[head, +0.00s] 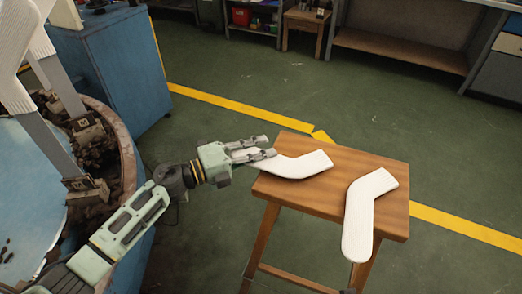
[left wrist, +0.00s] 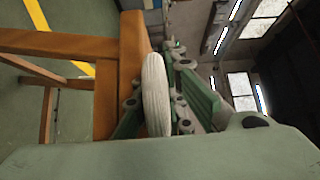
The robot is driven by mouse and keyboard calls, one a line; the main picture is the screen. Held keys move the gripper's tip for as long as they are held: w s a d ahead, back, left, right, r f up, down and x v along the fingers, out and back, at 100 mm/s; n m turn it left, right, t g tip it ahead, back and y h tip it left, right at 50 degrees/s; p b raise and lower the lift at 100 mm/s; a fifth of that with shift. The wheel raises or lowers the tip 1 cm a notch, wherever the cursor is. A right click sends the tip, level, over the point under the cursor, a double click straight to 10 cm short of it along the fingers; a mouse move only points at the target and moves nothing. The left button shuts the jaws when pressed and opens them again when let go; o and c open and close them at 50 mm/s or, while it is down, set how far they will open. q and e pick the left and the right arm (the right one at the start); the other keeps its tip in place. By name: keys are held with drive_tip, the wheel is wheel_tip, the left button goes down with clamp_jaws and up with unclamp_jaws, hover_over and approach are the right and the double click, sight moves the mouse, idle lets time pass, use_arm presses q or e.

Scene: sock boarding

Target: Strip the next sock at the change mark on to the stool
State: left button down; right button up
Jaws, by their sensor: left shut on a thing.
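My left gripper (head: 268,147) reaches in from the left at the left edge of the wooden stool (head: 320,200). Its fingers are shut on one end of a white bent sock (head: 305,165), whose other part extends over the stool top. I cannot tell whether this sock rests fully on the wood. In the left wrist view the white ribbed sock (left wrist: 155,95) stands between the fingers, with the stool (left wrist: 131,60) behind it. A second white sock (head: 365,215) lies on the stool's right side, its lower end over the front edge. My right gripper is not in view.
A round machine (head: 125,150) at the left carries upright metal forms, with white socks (head: 35,50) on the upper left ones. A blue cabinet (head: 125,65) stands behind it. Yellow floor lines (head: 235,105) pass behind the stool. Green floor is free beyond, before benches (head: 400,50).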

use_arm(q)
drive_tip(key=shift+s+f, duration=0.2)
drive_tip(key=shift+f, duration=0.5)
drive_tip(key=c, duration=1.7)
unclamp_jaws()
drive_tip(key=shift+f, duration=0.1)
drive_tip(key=shift+w, duration=0.1)
drive_tip(key=shift+r, duration=0.35)
drive_tip(key=shift+a, duration=0.1)
drive_tip(key=v, duration=1.2)
